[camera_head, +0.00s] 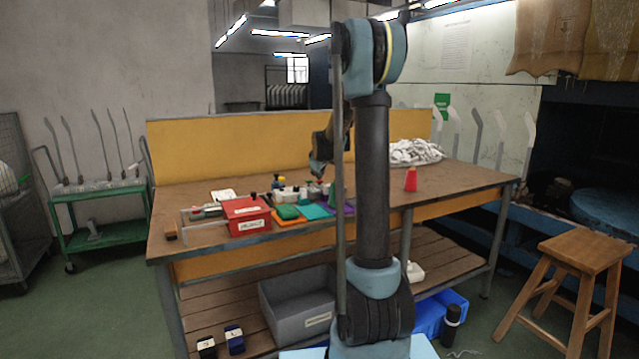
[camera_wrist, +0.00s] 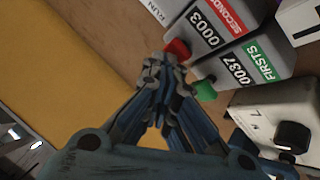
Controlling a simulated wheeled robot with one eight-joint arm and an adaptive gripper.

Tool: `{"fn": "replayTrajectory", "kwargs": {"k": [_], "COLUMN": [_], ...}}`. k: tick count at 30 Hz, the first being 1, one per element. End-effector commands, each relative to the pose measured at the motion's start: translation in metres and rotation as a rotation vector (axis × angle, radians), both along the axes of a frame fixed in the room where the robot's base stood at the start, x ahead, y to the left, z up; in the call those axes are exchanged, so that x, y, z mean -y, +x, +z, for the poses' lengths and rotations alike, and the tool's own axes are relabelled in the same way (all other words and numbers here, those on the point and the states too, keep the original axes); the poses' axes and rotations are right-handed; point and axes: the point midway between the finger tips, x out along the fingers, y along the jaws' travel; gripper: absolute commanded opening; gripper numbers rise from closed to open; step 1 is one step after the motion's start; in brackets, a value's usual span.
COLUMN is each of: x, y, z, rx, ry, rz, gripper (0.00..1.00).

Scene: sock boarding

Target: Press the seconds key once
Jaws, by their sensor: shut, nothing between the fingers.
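The seconds counter (camera_wrist: 211,27) is a grey box with a red SECONDS label and a display reading 0003, in the wrist view at the top. Its red key (camera_wrist: 177,48) sticks out at its left end. My gripper (camera_wrist: 166,68) is shut and empty, with its fingertips right beside the red key; I cannot tell whether they touch it. In the head view my gripper (camera_head: 318,168) is above the back middle of the table, partly hidden by my arm. The counters are too small to read there.
A pale box with black knobs (camera_wrist: 290,136) is below. In the head view, a red box (camera_head: 246,214), coloured cloths and a red cone (camera_head: 410,180) stand on the table (camera_head: 440,197).

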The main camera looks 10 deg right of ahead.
Motion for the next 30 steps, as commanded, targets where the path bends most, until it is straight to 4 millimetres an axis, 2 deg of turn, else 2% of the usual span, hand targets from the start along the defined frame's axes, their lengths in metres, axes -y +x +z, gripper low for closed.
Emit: {"fn": "replayTrajectory", "kwargs": {"k": [11, 24, 30], "x": [0.000, 0.000, 0.000], "y": [0.000, 0.000, 0.000], "z": [0.000, 0.019, 0.021], "rx": [0.000, 0.000, 0.000], "ry": [0.000, 0.000, 0.000], "rz": [0.000, 0.000, 0.000], "gripper": [0.00, 0.00, 0.00]}}
